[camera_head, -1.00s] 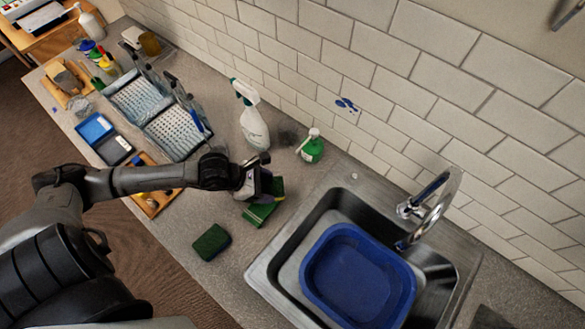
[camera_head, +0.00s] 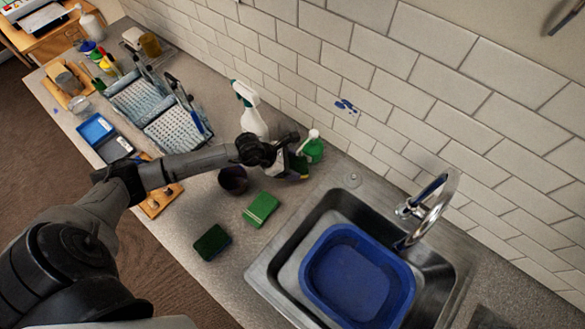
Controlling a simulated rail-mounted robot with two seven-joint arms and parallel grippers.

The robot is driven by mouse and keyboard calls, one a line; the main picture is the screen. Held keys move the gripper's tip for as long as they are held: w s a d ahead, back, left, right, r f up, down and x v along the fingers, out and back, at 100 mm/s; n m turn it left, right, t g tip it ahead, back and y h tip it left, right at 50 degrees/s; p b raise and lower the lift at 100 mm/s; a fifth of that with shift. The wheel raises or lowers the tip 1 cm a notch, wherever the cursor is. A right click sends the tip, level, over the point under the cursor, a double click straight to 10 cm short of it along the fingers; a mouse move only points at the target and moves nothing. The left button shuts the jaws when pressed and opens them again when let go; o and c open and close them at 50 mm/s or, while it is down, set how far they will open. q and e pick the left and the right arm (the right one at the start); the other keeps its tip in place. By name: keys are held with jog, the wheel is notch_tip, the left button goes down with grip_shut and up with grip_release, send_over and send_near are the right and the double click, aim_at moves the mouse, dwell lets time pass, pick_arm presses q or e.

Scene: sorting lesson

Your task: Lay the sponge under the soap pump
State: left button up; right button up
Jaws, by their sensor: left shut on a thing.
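The soap pump (camera_head: 313,150), a green bottle with a white top, stands upright on the counter near the tiled wall, left of the sink. My left gripper (camera_head: 294,168) is shut on a sponge (camera_head: 303,173), of which only a small green and yellow part shows, just in front of the pump. The gripper hides most of it, and I cannot tell whether it touches the pump or the counter. A bright green sponge (camera_head: 261,209) and a dark green one (camera_head: 212,242) lie on the counter. My right gripper is not in view.
A white spray bottle (camera_head: 252,122) stands behind my left wrist. A dark cup (camera_head: 232,179) stands below the forearm. The sink with a blue basin (camera_head: 355,275) and a faucet (camera_head: 430,205) lies right. Dish racks (camera_head: 178,133) fill the left. Counter around the loose sponges is clear.

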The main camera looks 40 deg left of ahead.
pick_arm(q)
notch_tip(320, 180, down, 3)
jog(key=shift+s+r, duration=0.1)
jog(key=shift+r, duration=0.1)
jog(key=shift+w+f, duration=0.3)
jog(key=shift+f, duration=0.05)
jog(key=shift+s+f, duration=0.1)
jog(key=o, duration=0.9)
jog(key=shift+o, duration=0.2)
